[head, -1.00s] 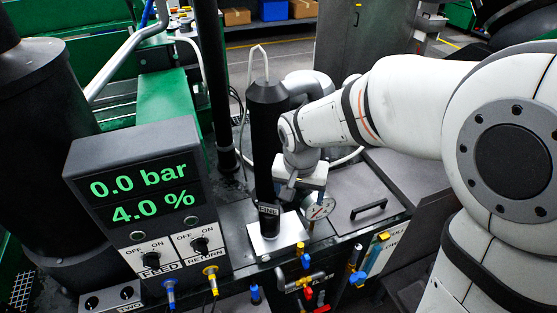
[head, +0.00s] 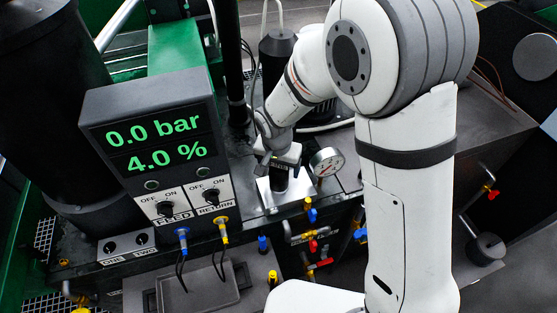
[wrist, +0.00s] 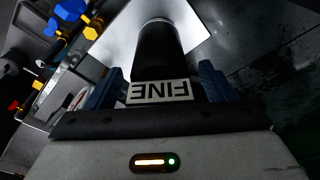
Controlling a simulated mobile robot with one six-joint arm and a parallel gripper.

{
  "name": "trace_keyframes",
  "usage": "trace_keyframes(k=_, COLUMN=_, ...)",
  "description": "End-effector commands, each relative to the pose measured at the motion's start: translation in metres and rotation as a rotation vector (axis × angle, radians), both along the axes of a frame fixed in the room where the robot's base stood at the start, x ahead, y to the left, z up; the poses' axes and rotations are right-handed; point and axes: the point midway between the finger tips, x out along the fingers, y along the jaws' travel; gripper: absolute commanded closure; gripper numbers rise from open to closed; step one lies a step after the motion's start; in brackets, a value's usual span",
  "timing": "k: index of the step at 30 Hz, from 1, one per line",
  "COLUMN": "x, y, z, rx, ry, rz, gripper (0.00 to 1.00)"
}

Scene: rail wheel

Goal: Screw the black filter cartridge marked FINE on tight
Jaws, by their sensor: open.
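The black FINE filter cartridge (head: 279,180) stands upright on a pale metal plate (head: 266,196) in the head view. In the wrist view the black cartridge (wrist: 157,48) carries a white FINE label (wrist: 160,91), upside down. My gripper (wrist: 162,82) is open, with one blue finger on each side of the cartridge at the label. I cannot tell whether either finger touches it.
A round gauge (head: 327,162) stands close right of the plate. The display box (head: 155,140) at the left reads 0.0 bar and 4.0 %, with FEED and RETURN knobs. Pipes with coloured valve handles (head: 313,246) are below the plate. A large black cylinder (head: 50,110) is far left.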

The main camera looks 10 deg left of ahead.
Motion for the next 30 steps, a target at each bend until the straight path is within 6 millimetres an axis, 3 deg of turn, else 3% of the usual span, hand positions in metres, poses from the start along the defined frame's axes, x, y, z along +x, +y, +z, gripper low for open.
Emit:
trace_keyframes(k=8, x=0.0000, y=0.0001, z=-0.0013, rx=0.000, ry=0.000, rz=0.001, gripper=0.24)
trace_keyframes(k=29, x=-0.0007, y=0.0005, z=-0.0011, rx=0.000, ry=0.000, rz=0.003, gripper=0.81)
trace_keyframes(k=30, x=-0.0005, y=0.0006, z=-0.0006, rx=0.001, ry=-0.001, rz=0.002, gripper=0.50)
